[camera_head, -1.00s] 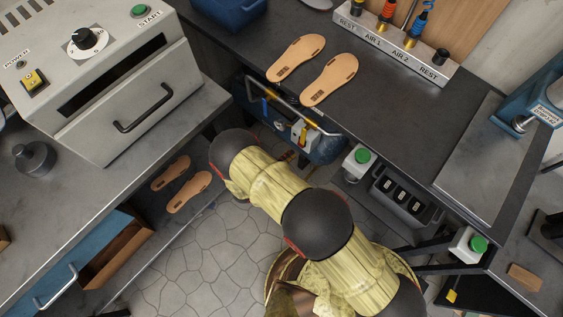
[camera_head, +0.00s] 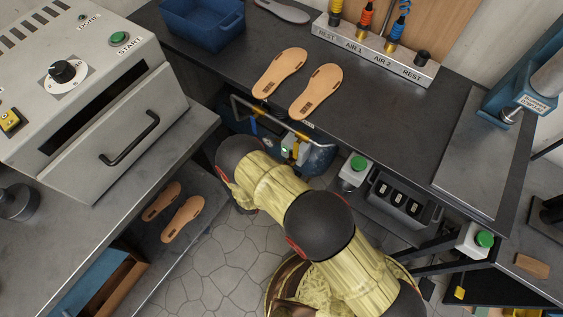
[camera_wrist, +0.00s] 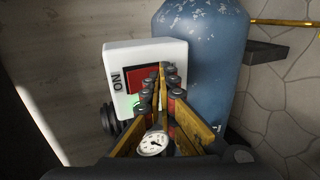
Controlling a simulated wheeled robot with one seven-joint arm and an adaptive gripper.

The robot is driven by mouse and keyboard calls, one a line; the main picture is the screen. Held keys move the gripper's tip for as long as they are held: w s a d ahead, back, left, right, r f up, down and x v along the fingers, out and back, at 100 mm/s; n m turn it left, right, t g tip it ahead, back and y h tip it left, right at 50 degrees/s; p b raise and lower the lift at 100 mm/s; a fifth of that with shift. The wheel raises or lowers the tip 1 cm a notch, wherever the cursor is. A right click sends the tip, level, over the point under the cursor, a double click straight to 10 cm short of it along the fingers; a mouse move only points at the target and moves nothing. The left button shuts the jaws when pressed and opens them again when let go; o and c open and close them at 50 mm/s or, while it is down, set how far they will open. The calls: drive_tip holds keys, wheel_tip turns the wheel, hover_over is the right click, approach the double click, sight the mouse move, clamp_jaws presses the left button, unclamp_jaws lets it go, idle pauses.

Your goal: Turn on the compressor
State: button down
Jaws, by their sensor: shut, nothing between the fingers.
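The compressor, a blue tank (camera_head: 318,158) with a carrying handle, stands under the dark bench in the head view. Its white switch box (camera_head: 290,147) shows a green light. In the wrist view the blue tank (camera_wrist: 205,50) fills the upper middle. The switch box (camera_wrist: 150,52) there has a red rocker, an "ON" label and a green glow at its lower edge. My gripper (camera_wrist: 163,74) is shut and empty, its fingertips in front of the rocker; I cannot tell if they touch it. A round gauge (camera_wrist: 153,143) shows low between the fingers. In the head view my arm hides the gripper.
The dark bench (camera_head: 390,125) above the compressor holds sandal soles (camera_head: 280,73), a blue bin (camera_head: 203,22) and an air-hose rack (camera_head: 375,52). A grey oven (camera_head: 100,110) stands left. A green-button box (camera_head: 354,172) and a grey crate (camera_head: 398,203) are right of the compressor.

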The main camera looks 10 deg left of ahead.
drive_tip(key=shift+r+p, duration=0.45)
drive_tip(key=shift+r, duration=0.35)
